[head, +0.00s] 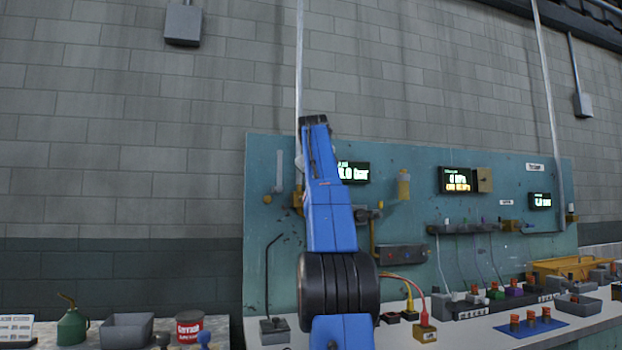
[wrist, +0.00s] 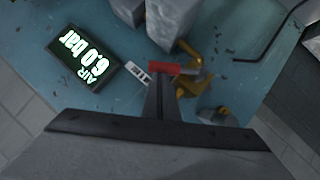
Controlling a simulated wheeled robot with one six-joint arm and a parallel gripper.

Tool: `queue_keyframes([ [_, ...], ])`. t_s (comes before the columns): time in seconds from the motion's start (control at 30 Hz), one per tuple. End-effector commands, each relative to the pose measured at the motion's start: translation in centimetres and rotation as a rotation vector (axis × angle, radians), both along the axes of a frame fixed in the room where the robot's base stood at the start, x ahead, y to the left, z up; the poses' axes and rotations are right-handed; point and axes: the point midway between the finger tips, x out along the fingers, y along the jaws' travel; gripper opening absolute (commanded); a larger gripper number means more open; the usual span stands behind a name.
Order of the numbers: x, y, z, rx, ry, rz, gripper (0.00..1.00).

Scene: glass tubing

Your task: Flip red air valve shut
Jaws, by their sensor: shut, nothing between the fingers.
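In the wrist view, the red valve handle (wrist: 178,69) lies roughly level in the picture, on a brass-yellow fitting (wrist: 188,84) against the teal panel. My gripper (wrist: 161,80) is shut and empty, its fingertips at the left end of the red handle. I cannot tell whether they touch it. In the head view, my blue arm hides my gripper and the red handle; a bit of brass fitting (head: 298,200) shows at the arm's left. The air display (wrist: 83,50) reads 6.0 bar.
Grey pipe or block parts (wrist: 172,22) stand close above the handle in the wrist view. The bench below (head: 450,335) holds several parts, boxes and cables.

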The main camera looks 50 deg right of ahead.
Motion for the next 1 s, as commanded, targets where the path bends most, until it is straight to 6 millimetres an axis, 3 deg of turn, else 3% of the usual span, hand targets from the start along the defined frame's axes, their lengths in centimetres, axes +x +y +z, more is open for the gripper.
queue_keyframes([
  [0.5, -1.5, -2.5, -2.5, 0.377, -0.230, -0.002, 0.00],
  [1.0, -1.8, -3.0, -3.7, 0.528, -0.323, -0.001, 0.00],
])
